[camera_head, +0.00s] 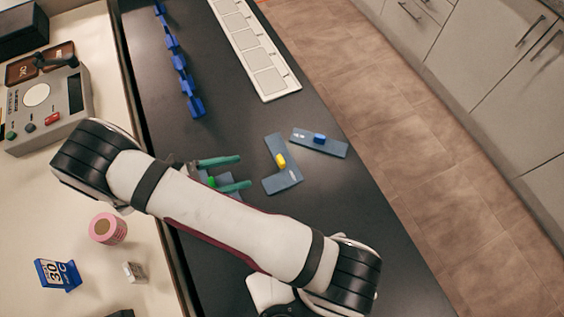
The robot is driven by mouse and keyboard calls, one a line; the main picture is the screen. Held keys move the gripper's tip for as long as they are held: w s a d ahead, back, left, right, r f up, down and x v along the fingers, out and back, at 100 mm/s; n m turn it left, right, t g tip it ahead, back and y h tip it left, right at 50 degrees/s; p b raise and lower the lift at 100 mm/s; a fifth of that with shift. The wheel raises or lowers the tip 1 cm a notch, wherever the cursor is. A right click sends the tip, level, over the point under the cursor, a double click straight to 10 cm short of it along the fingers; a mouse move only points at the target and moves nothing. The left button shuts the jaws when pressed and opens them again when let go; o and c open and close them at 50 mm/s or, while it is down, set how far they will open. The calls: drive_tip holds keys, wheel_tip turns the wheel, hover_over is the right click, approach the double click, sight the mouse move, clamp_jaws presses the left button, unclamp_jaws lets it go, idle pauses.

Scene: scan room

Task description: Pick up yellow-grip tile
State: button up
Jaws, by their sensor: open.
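The yellow-grip tile (291,178) is a flat, grey-blue, L-shaped piece with a small yellow grip (281,160) on top. It lies on the dark table right of my gripper. My gripper (245,171) has two green fingers, spread apart and pointing right toward this tile. My gripper's height above the table is hard to tell.
A straight grey-blue tile with a blue grip (320,138) lies just right of the yellow-grip tile. A green-grip piece (212,182) is partly hidden by my arm. A blue rack (181,66) and white panelled tray (262,54) lie further back. Bare table (240,115) lies between.

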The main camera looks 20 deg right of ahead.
sight(278, 163)
drive_tip(key=x, duration=1)
drive_tip(key=shift+w+d+f, duration=0.1)
drive_tip(key=shift+d+f, duration=0.15)
clamp_jaws()
